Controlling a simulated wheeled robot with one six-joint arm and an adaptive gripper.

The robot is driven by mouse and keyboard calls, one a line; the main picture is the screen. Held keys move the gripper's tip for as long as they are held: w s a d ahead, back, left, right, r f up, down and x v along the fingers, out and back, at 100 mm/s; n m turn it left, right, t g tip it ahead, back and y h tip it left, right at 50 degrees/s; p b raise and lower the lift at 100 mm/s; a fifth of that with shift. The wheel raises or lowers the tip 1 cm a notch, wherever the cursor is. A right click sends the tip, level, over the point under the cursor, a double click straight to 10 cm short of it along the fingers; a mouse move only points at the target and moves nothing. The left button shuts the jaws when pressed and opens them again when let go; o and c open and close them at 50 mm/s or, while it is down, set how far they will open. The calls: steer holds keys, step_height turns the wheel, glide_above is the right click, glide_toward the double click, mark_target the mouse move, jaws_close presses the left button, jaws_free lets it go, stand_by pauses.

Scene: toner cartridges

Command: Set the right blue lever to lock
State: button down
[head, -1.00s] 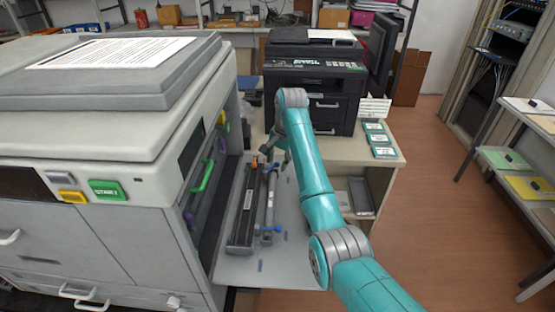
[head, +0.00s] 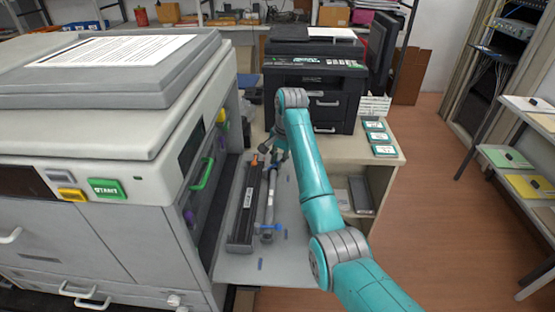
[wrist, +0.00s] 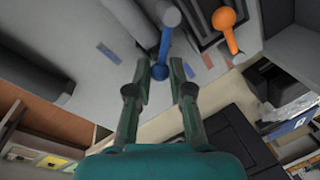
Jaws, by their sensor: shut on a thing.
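The right blue lever (wrist: 164,46) sticks out from the end of a grey cylinder (wrist: 158,14) in the wrist view and ends in a round blue knob. My gripper (wrist: 160,74) has its two fingers on either side of that knob and is shut on it. In the head view my gripper (head: 272,156) is at the far end of the grey toner cartridge (head: 269,200), where the fingers hide the lever. Another blue knob (head: 277,227) shows at the cartridge's near end.
A black cartridge (head: 244,215) lies to the left, with an orange knob (wrist: 224,18) near my gripper. Both cartridges lie on the grey open panel (head: 290,255) beside the large printer (head: 110,120). A black printer (head: 315,85) stands behind.

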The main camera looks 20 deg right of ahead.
steer(key=s+m, duration=0.1)
steer(key=m, duration=0.1)
steer(key=s+m, duration=0.1)
steer(key=m, duration=0.1)
steer(key=shift+s+d+m+h, duration=0.1)
steer(key=shift+d+m+h, duration=0.05)
steer(key=shift+m+h, duration=0.25)
steer(key=shift+s+m+h, duration=0.2)
steer(key=shift+s+m, duration=0.3)
steer(key=shift+m, duration=0.55)
steer(key=shift+s+m+h, duration=0.2)
steer(key=shift+s+m, duration=0.25)
steer(key=shift+m, duration=0.6)
steer(key=c, duration=1)
jaws_free()
steer(key=shift+c, duration=0.2)
